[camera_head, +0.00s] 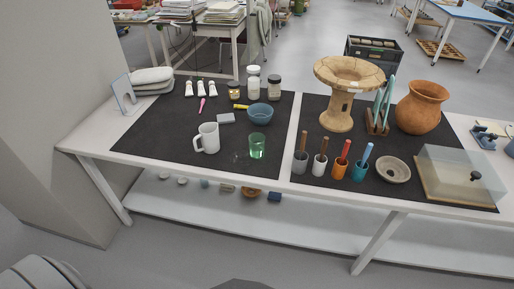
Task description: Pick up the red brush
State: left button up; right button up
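The red brush (346,149) stands handle up, leaning slightly, in an orange cup (340,170) on the right-hand dark mat. The cup is third from the left in a row of cups near the mat's front edge. The brush's lower end is hidden inside the cup. Neither of my grippers shows in the head view.
A white cup (318,169) with a brown-handled brush and a teal cup (360,172) with a blue brush flank it. A grey bowl (393,169) and glass-covered box (458,178) lie right. A clay pedestal vessel (345,85) stands behind. A green glass (257,147) stands left.

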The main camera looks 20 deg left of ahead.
aim_at(346, 146)
jog(key=z, duration=0.05)
jog(key=k, duration=0.5)
jog(key=u, duration=1.7)
jog(key=i, duration=1.25)
jog(key=z, duration=1.25)
